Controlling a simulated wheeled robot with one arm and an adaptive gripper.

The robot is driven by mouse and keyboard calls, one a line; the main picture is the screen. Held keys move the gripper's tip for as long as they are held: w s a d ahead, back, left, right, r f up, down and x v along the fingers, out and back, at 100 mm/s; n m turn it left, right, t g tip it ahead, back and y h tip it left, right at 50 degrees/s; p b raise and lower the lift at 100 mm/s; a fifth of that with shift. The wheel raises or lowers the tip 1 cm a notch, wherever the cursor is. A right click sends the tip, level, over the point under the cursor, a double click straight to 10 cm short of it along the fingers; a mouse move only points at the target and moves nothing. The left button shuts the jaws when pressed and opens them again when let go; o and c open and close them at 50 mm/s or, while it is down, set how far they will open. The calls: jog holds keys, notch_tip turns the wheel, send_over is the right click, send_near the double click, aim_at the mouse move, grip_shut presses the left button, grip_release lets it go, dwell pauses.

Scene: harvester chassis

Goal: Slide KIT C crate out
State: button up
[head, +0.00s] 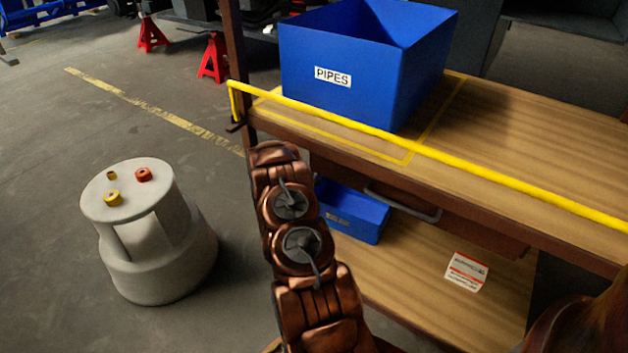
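A blue crate (362,216) sits on the lower shelf, under the drawer. My copper arm covers its left part. A small label shows on its front, too small to read, so I cannot tell whether it is KIT C. No crate with a readable KIT C label shows. My arm rises from the bottom of the head view in front of the shelf unit, its upper end near the left end of the top shelf's front edge. My gripper's fingers do not show.
A blue crate labelled PIPES (347,90) stands on the top shelf (520,130). A yellow bar (480,172) runs along its front edge. A drawer handle (402,205) juts out below. A grey step stool (160,235) with small parts stands left on open floor. A paper label (466,271) lies on the lower shelf.

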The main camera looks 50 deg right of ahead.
jog(key=shift+c, duration=0.4)
grip_shut()
